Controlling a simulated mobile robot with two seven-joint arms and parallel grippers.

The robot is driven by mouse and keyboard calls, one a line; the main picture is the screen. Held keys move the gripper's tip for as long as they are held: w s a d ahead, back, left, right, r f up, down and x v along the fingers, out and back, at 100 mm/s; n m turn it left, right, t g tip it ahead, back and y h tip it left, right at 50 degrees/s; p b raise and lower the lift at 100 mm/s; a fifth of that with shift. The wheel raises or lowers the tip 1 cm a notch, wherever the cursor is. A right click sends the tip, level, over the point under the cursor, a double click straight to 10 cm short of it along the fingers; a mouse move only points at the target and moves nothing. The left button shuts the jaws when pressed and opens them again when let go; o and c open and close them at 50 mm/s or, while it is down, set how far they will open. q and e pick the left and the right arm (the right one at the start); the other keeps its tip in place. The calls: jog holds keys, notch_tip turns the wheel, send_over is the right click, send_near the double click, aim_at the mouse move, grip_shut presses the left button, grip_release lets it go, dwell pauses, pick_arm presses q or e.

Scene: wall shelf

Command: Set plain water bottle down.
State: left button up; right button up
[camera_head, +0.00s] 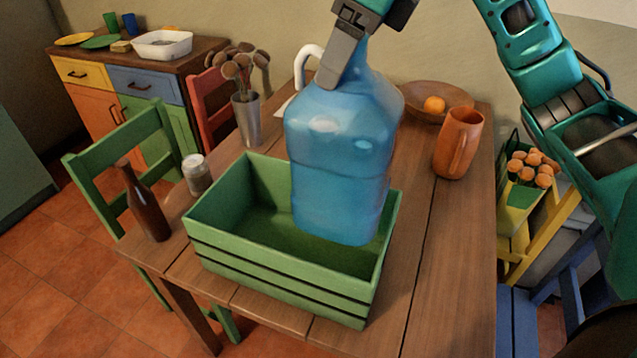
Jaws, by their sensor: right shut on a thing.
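The plain water bottle (338,150) is a large, clear blue jug, held upright. My right gripper (345,58) is shut on its neck. The bottle's lower part shows in front of the back and right inner walls of the green crate (285,292), inside the crate's outline. I cannot tell whether its base touches the crate floor. The crate stands on the wooden table (440,260) and its visible floor is otherwise bare. My left gripper is not in view.
A brown bottle (145,205) and a jar (196,174) stand left of the crate. A metal cup of wooden spoons (247,118) is behind. An orange pitcher (458,145) and a bowl (408,92) with an orange fruit stand right. The table's right front is clear.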

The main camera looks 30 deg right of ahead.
notch_tip(320, 180, down, 18)
jog(key=shift+r+b, duration=0.1)
jog(key=shift+b, duration=0.7)
jog(key=o, duration=1.5)
